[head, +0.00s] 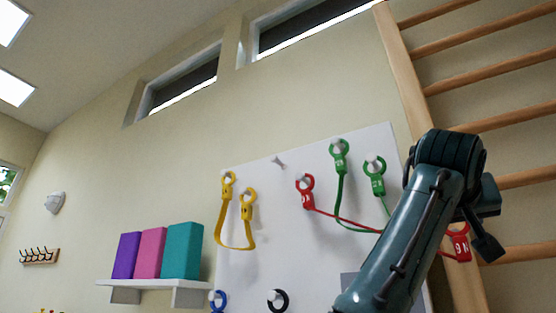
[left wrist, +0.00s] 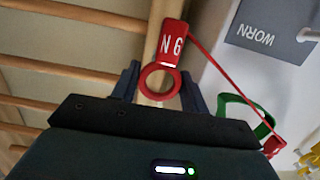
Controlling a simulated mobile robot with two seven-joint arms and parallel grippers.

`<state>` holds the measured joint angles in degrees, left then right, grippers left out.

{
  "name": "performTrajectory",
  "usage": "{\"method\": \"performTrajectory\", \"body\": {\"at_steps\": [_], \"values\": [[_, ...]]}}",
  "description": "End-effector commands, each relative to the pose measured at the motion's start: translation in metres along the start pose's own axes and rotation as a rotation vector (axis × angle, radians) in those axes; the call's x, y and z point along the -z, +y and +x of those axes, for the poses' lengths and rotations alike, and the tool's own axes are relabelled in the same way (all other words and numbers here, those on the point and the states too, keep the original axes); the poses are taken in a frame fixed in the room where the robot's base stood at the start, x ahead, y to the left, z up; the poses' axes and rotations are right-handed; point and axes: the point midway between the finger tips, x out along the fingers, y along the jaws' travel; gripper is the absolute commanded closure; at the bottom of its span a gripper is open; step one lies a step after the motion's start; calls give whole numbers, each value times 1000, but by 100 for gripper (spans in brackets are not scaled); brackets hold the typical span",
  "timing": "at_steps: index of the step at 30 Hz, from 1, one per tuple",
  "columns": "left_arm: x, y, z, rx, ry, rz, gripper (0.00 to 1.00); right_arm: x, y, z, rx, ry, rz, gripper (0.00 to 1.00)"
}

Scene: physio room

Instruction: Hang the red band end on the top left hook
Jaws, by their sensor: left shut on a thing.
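The red band has one ring end (head: 304,183) on a hook on the white board. Its strap runs right and passes behind my left arm. The other red band end (head: 460,243), a tag with a ring, is at my left gripper (head: 474,222), right of the board and in front of the wall bars. In the left wrist view my left gripper (left wrist: 160,88) is shut on the ring of this red end (left wrist: 171,45), with the tag sticking out beyond the fingers. A bare pale hook (head: 278,161) stands at the board's top, between the yellow and green bands. My right gripper is not in view.
The white board (head: 270,235) also holds a yellow band (head: 236,246), a green band (head: 340,160), a blue ring (head: 218,299) and a black ring (head: 278,300). Wooden wall bars (head: 480,67) stand at right. A shelf (head: 150,284) with three coloured blocks is left of the board.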

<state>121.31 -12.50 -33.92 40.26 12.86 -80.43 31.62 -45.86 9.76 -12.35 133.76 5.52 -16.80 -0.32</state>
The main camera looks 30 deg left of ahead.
Motion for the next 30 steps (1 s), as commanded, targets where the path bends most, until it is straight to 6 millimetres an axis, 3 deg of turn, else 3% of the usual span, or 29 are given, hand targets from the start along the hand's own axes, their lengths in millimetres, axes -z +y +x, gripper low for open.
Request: {"method": "performTrajectory", "body": {"at_steps": [17, 30], "values": [[9, 0, 40, -1, -1, 0, 100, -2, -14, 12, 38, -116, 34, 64], [10, 0, 63, -1, 1, 0, 100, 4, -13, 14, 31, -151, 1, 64]]}}
